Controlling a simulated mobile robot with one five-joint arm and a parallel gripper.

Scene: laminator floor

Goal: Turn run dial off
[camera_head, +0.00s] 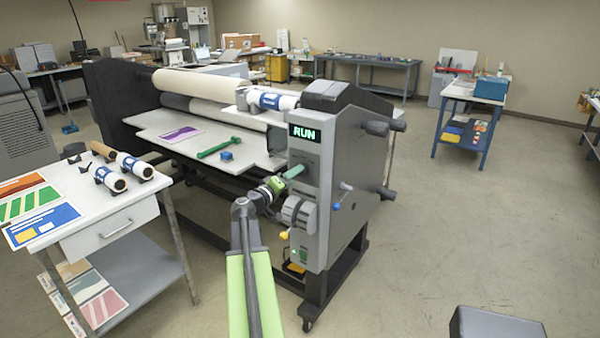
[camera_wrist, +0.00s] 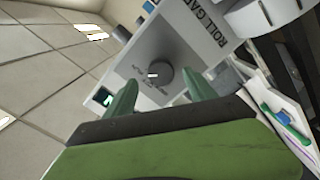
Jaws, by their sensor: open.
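The run dial (camera_wrist: 160,76) is a dark round knob with a white mark on the grey panel of the laminator (camera_head: 340,170). In the wrist view it shows between and beyond my two fingertips, with a gap on each side. In the wrist view my gripper (camera_wrist: 161,90) is empty. In the head view the dial is hidden or too small to make out.
A grey roll-gap knob (camera_head: 298,213) and a yellow-tipped lever (camera_head: 285,235) sit lower on the panel. A blue-tipped crank (camera_head: 342,195) sticks out at the side. A white cart (camera_head: 110,215) with prints stands left. The floor at right is largely clear.

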